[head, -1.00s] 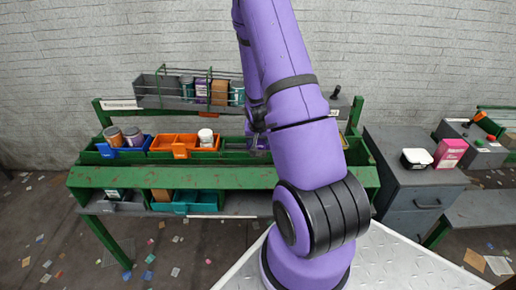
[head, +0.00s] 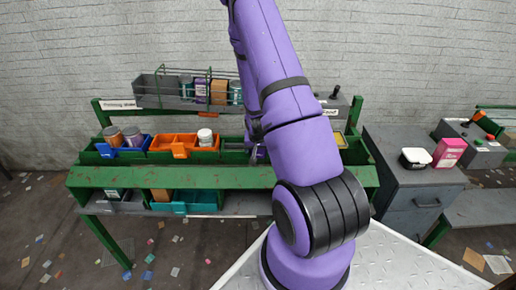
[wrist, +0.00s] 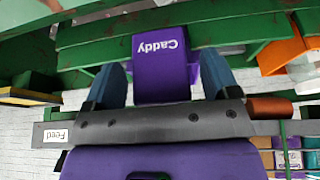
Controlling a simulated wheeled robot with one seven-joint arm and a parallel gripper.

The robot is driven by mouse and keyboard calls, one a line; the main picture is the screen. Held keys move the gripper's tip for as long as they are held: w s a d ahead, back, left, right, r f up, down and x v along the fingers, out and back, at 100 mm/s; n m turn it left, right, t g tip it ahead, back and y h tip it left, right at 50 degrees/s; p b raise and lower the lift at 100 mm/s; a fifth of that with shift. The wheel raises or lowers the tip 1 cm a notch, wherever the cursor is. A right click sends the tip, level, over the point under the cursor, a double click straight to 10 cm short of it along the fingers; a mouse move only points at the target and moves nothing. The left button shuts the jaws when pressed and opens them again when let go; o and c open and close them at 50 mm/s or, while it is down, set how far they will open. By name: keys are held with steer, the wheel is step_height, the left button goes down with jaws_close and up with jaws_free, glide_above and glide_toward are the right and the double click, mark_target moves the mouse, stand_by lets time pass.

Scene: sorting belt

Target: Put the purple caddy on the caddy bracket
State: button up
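The purple caddy (wrist: 160,60), with a white "Caddy" label that reads upside down, shows in the wrist view between the fingers of my gripper (wrist: 164,75). The two blue fingers stand apart, one on each side of it, with narrow gaps showing, so the gripper looks open around it. Behind the caddy is green framework. In the head view my arm hides most of the gripper; a small purple patch shows beside the arm at the bench, and I cannot tell whether it is caddy or hand. I cannot make out the caddy bracket.
The green bench (head: 170,178) holds blue bins (head: 126,151) with jars and orange bins (head: 174,143) beside them. A teal bin (head: 195,203) sits on the lower shelf. A grey rail box (head: 165,98) stands above. A grey cabinet (head: 408,180) stands to the right.

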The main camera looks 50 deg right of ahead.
steer(key=s+a+r+n+t+y, duration=0.1)
steer(key=a+r+n, duration=0.1)
steer(key=a+r, duration=0.65)
steer(key=s+a+r+n, duration=0.1)
steer(key=a+r, duration=0.3)
steer(key=r, duration=0.9)
steer(key=s+a+r+n+t+y, duration=0.1)
steer(key=s+a+r+n, duration=0.1)
steer(key=a+r, duration=0.6)
steer(key=s+a+r+n, duration=0.2)
steer(key=s+a+r, duration=0.3)
steer(key=s+r, duration=0.2)
steer(key=s+a+r+n+y, duration=0.1)
steer(key=s+a+r+n, duration=0.2)
steer(key=s+a+r, duration=0.2)
steer(key=s+r, duration=0.1)
steer(key=s, duration=0.1)
steer(key=shift+s+a+r, duration=0.25)
steer(key=shift+s+r, duration=0.1)
